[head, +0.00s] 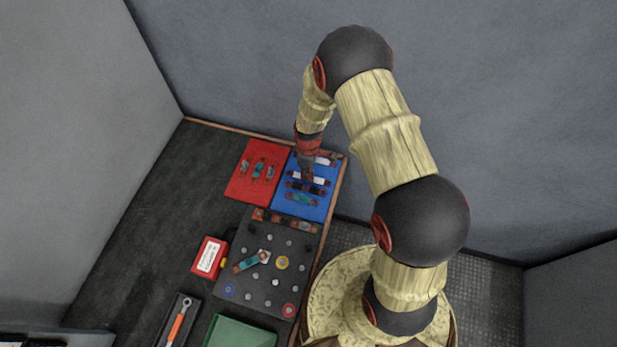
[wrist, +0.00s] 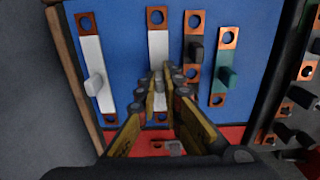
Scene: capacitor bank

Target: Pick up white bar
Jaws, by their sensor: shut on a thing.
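My gripper (wrist: 165,82) is shut on the knob of a white bar (wrist: 158,45) with copper ends, the second from the left in the wrist view. The fingers hide the bar's middle. It lies along the blue mat (wrist: 125,50); I cannot tell whether it touches the mat or is slightly raised. Another white bar (wrist: 88,58) with a white knob lies to its left, apart. In the head view my gripper (head: 307,172) is over the blue mat (head: 318,212), and its fingertips are too small to make out.
A black bar (wrist: 192,72) lies close to the right of the held bar, with a teal bar (wrist: 226,75) beyond. A red mat (head: 237,188) with small bars adjoins the blue one. A dark board (head: 262,297) with posts and a red box (head: 209,257) stand nearer. Walls are close behind.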

